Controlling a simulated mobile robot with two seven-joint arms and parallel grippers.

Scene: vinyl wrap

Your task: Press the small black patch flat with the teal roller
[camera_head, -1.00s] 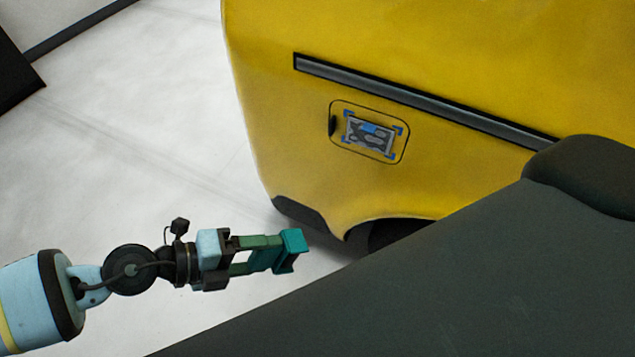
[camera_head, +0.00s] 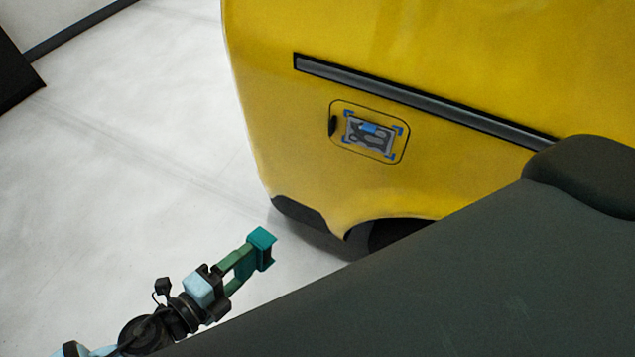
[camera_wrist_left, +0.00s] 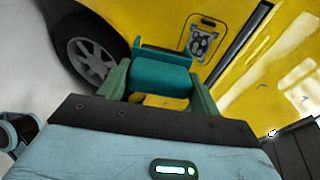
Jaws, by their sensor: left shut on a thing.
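My left gripper (camera_head: 244,262) is shut on the teal roller (camera_head: 262,244) at the lower left of the head view, over the pale floor. The roller also fills the space between the green fingers in the left wrist view (camera_wrist_left: 162,80). The patch (camera_head: 369,136), dark with grey and blue shapes and blue corner marks, is on the yellow vehicle inside a rounded panel outline. The patch also shows beyond the roller in the left wrist view (camera_wrist_left: 202,42). The roller is well apart from it. I cannot tell whether the patch lies flat. My right gripper is not in view.
The yellow vehicle (camera_head: 290,130) has a dark trim strip (camera_head: 420,103) above the patch. Its wheel (camera_wrist_left: 88,52) shows in the left wrist view. Pale floor (camera_head: 130,150) is open left of the vehicle.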

